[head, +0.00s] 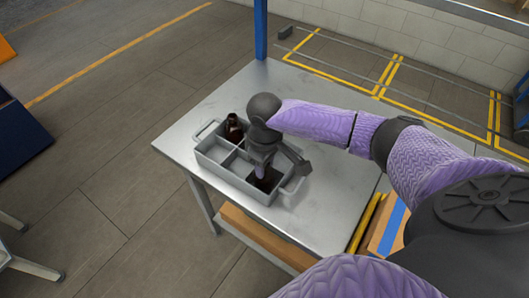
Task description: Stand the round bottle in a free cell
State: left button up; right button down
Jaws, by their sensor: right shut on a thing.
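A grey crate (229,178) with several cells stands on the metal table. An amber bottle (234,128) stands upright in its back left cell. My right gripper (262,168) reaches down into the front right cell. It is shut on a dark amber bottle (267,183), which is mostly hidden by the gripper and the cell walls. I cannot tell whether this bottle touches the cell floor, nor make out its shape. My left gripper is not in view.
The metal table (310,103) is bare behind the crate and at its left end. A blue post (260,30) rises at the table's back edge. The crate has a handle at each end. The front left cell looks empty.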

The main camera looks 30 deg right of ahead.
jog(key=shift+f, duration=0.15)
jog(key=shift+c, duration=1.4)
grip_release()
jog(key=shift+r, duration=0.25)
notch_tip(320, 180, up, 9)
jog(key=p, duration=0.3)
jog(key=shift+r, duration=0.25)
jog(key=shift+f, duration=0.1)
